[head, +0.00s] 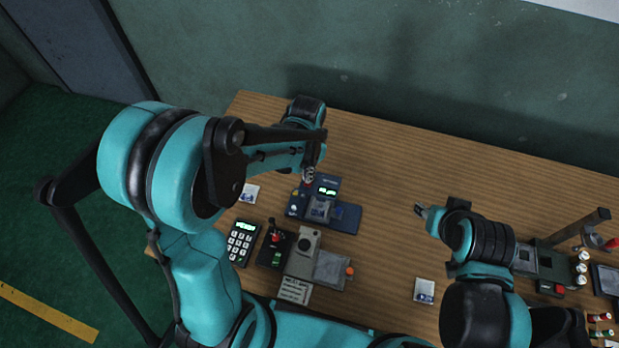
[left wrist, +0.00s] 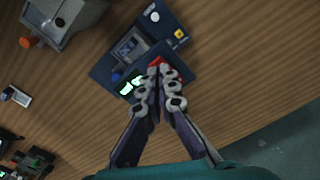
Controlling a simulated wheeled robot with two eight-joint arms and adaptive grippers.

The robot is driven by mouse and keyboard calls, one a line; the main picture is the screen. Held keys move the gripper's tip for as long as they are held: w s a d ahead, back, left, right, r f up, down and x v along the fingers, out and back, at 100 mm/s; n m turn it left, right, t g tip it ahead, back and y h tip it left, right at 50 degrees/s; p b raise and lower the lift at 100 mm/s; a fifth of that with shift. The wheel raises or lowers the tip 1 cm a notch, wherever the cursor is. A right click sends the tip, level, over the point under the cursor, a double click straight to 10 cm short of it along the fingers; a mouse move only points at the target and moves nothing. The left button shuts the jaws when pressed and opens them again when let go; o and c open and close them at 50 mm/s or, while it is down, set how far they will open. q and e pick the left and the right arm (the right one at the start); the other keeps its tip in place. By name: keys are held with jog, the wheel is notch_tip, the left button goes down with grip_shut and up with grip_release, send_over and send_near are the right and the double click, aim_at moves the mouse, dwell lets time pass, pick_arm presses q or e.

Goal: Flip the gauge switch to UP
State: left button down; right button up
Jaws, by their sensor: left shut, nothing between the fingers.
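A blue device (head: 322,209) with a lit green display lies on the wooden table, and it also shows in the left wrist view (left wrist: 104,72). I take it as the gauge, but no label is legible. My left gripper (head: 308,180) is over its far edge, fingers together and empty. In the left wrist view the fingertips (left wrist: 161,73) are at a red part (left wrist: 156,61) beside the display; whether they touch it I cannot tell. The switch's position is hidden or too small to read. My right gripper (head: 419,210) is to the right, apart from the device; its jaws are unclear.
A keypad (head: 241,242), a black box with a red-topped lever (head: 275,248) and a grey device with an orange knob (head: 314,262) stand nearer. White cards lie about. A stand (head: 575,232) and small bottles are at the right. The table's far middle is clear.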

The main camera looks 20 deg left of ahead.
pick_arm(q)
jog(key=shift+f+b, duration=0.95)
jog(key=shift+f, duration=0.2)
dwell(0.4)
jog(key=shift+r, duration=0.1)
jog(key=shift+r+p, duration=2.7)
jog(key=shift+r, duration=0.8)
jog(key=shift+s+a+r, duration=0.1)
jog(key=shift+s+r, duration=0.05)
jog(key=s+a+r+n+t+b, duration=0.4)
jog(key=s+r+n+t+b, duration=0.1)
jog(key=s, duration=0.5)
jog(key=shift+a+r+n+t+b, duration=0.4)
jog(key=shift+n+t, duration=0.3)
jog(key=shift+t, duration=0.4)
